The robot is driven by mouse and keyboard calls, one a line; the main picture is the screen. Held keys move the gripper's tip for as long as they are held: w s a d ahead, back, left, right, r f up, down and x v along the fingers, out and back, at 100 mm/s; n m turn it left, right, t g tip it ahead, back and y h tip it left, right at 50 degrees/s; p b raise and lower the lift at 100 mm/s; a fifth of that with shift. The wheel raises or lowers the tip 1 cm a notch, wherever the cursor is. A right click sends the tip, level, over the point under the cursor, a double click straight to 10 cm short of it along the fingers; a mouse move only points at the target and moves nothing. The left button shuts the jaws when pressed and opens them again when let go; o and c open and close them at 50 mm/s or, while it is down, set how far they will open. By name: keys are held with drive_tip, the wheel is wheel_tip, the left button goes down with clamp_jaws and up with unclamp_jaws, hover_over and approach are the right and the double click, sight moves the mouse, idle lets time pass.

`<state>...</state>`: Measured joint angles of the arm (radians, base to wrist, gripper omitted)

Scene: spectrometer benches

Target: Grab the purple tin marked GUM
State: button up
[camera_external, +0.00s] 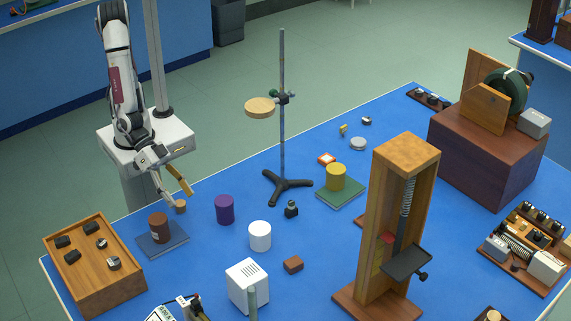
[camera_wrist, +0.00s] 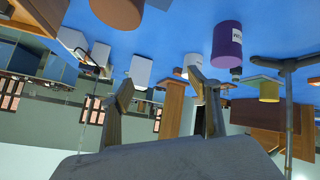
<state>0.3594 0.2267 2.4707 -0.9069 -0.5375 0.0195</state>
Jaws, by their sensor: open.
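The purple tin (camera_external: 224,209) stands upright on the blue bench top. In the wrist view, which is upside down, the purple tin (camera_wrist: 226,46) shows at the upper right with part of a white label; the lettering is too small to read surely. My gripper (camera_external: 178,199) is open and empty, left of the purple tin and apart from it. In the wrist view my gripper (camera_wrist: 160,80) shows two spread fingers, with the tin beyond and to the right of the right finger.
A brown tin (camera_external: 158,228) stands on a blue pad (camera_external: 176,246) close to my gripper. A white tin (camera_external: 260,236) stands right of the purple tin. A tripod stand (camera_external: 283,150) is behind. A wooden tray (camera_external: 95,291) lies left. Bare bench lies around the purple tin.

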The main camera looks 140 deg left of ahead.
drive_tip(key=a+f+n+y, duration=0.1)
drive_tip(key=a+f+y, duration=0.2)
drive_tip(key=a+f, duration=0.1)
drive_tip(key=y, duration=0.5)
approach(225, 210)
drive_tip(key=shift+s+a+r+n, duration=0.1)
drive_tip(key=shift+s+a+n, duration=0.1)
drive_tip(key=shift+s+a, duration=0.35)
drive_tip(key=shift+s+a+r+n, duration=0.1)
drive_tip(key=shift+s+a+n, duration=0.2)
drive_tip(key=shift+a, duration=0.4)
drive_tip(key=shift+x, duration=1.25)
drive_tip(key=shift+f, duration=0.1)
drive_tip(key=shift+f, duration=0.1)
